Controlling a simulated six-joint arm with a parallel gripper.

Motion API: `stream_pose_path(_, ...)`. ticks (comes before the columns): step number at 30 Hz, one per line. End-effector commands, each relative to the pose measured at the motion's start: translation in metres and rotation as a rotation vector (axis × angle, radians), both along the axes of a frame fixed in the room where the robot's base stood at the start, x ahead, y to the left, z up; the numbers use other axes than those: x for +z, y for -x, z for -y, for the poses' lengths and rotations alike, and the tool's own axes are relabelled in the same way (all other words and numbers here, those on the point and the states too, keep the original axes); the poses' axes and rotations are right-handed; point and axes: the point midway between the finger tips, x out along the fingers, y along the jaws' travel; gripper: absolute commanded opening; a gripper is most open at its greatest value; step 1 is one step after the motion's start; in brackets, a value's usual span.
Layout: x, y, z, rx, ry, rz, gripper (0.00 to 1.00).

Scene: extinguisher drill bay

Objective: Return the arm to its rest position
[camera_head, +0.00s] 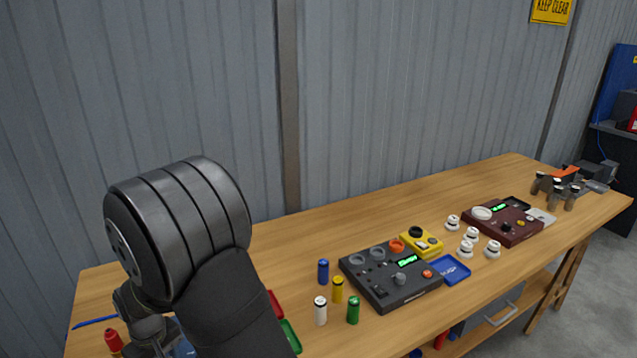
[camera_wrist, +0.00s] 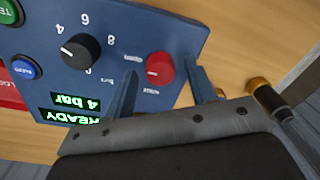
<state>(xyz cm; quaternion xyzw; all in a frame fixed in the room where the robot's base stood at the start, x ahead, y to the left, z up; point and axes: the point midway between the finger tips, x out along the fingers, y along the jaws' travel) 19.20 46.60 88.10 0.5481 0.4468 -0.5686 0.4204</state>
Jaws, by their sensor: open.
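My gripper (camera_wrist: 165,80) shows in the wrist view with its two fingers apart and nothing held between them. A red knob (camera_wrist: 159,70) on a blue control panel (camera_wrist: 120,35) appears between the fingertips; I cannot tell whether they touch it. The panel also has a black dial (camera_wrist: 80,52) and green-lit displays reading "4 bar" (camera_wrist: 75,101) and "READY". In the head view my arm (camera_head: 180,225) is bent at the left of the table, and it hides the gripper and most of the panel.
The wooden table (camera_head: 330,235) carries a black device (camera_head: 385,290), a yellow device (camera_head: 425,245), a maroon device (camera_head: 510,232), several white knobbed pieces (camera_head: 467,250), and blue, yellow, white and green cylinders (camera_head: 353,310). A grey corrugated wall (camera_head: 400,90) stands close behind.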

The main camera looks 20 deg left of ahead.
Motion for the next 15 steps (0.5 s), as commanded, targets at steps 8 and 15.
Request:
stream_pose_path(8,0.0001,0.0,-0.0005,0.207,0.0,0.0,0.51)
stream_pose_path(15,0.0002,-0.0001,-0.0006,0.306,0.001,0.0,0.51)
